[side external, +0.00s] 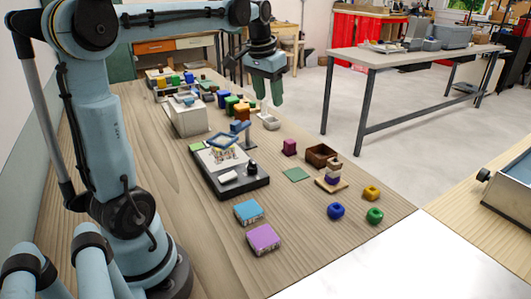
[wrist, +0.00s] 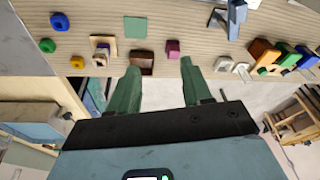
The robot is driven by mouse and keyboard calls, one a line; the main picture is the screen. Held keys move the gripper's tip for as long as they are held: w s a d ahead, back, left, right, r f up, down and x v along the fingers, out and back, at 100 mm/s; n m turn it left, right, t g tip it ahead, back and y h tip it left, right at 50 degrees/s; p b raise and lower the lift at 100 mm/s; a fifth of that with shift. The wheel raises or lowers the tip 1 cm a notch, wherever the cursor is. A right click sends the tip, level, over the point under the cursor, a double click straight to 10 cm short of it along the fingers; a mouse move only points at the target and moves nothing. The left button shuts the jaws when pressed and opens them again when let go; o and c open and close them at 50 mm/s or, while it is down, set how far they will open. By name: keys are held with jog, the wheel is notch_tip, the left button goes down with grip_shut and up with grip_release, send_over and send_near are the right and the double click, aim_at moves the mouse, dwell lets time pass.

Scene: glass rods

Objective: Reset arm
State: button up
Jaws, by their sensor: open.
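My gripper (side external: 271,93) hangs from the arm in the upper middle of the side view, high above the far right edge of the wooden table (side external: 160,205). Its two green fingers are apart and nothing shows between them. In the wrist view my gripper (wrist: 158,75) also shows open, with the fingers spread. A magenta cube (wrist: 173,48) and a brown open box (wrist: 141,62) appear on the table beyond the fingertips, apart from them. No glass rods can be made out clearly.
A black tray (side external: 252,184) with small items lies mid-table. A blue block (side external: 249,211) and a purple block (side external: 263,239) lie near the front. A blue ring (side external: 336,211), a green ring (side external: 375,216) and a yellow nut (side external: 371,192) lie at right. Colored blocks crowd the back.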

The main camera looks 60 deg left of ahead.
jog(key=s+d+f+m+t, duration=0.1)
jog(key=s+d+f, duration=0.3)
jog(key=d, duration=0.5)
jog(key=s+d+f+m+t+h, duration=0.1)
jog(key=s+d+f+m+t, duration=0.1)
jog(key=d, duration=0.8)
notch_tip(320, 180, down, 3)
jog(key=shift+s+d+f+m+t, duration=0.1)
jog(key=shift+s+d+m+t, duration=0.2)
jog(key=shift+s+t, duration=0.75)
jog(key=shift+s+a, duration=0.1)
